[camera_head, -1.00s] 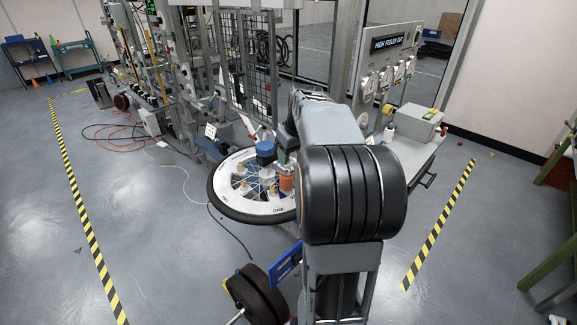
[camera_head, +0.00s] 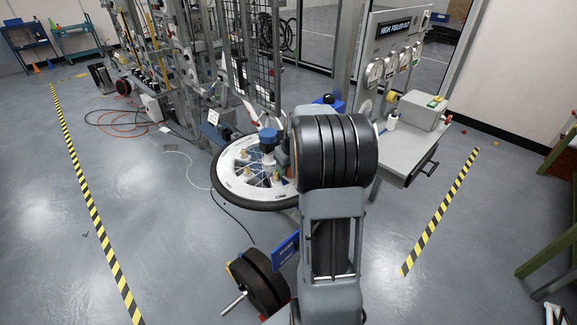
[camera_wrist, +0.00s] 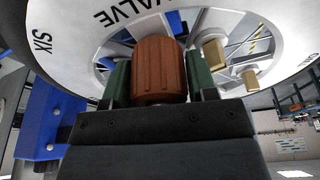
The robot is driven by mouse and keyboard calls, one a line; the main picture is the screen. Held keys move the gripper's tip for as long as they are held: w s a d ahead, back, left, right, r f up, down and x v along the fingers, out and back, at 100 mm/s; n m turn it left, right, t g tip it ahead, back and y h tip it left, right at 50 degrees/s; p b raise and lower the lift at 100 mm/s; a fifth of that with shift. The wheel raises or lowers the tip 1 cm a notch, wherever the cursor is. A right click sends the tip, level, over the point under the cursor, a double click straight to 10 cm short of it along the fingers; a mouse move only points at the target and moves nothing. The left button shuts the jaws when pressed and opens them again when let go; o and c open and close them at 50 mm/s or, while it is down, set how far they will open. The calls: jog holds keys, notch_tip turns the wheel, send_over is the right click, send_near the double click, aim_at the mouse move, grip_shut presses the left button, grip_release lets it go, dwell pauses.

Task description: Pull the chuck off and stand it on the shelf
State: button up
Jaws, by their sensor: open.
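The chuck appears to be the brown-orange ribbed cylinder (camera_wrist: 158,68) at the white wheel disc (camera_wrist: 85,48) in the wrist view. My gripper (camera_wrist: 159,78) is open, with one green finger pad on each side of the chuck. I cannot tell whether the pads touch it. In the head view my arm hides the gripper and most or all of the chuck. A pale grey shelf-like bench top (camera_head: 402,158) stands to the right of the wheel, below the gauges.
A blue-topped part (camera_head: 268,138) and brass pieces (camera_head: 245,171) sit on the wheel. A blue bracket (camera_wrist: 50,115) is close on the left in the wrist view. A grey box (camera_head: 418,110) and a small white bottle (camera_head: 392,122) stand on the bench. Black weights (camera_head: 262,282) are below.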

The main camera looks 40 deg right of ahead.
jog(key=c, duration=0.7)
jog(key=shift+o, duration=0.2)
jog(key=shift+r, duration=0.2)
jog(key=shift+r+p, duration=1.3)
jog(key=shift+r, duration=0.5)
jog(key=shift+r, duration=0.1)
jog(key=shift+c, duration=0.4)
jog(key=shift+r+p, duration=1.3)
jog(key=shift+r, duration=0.6)
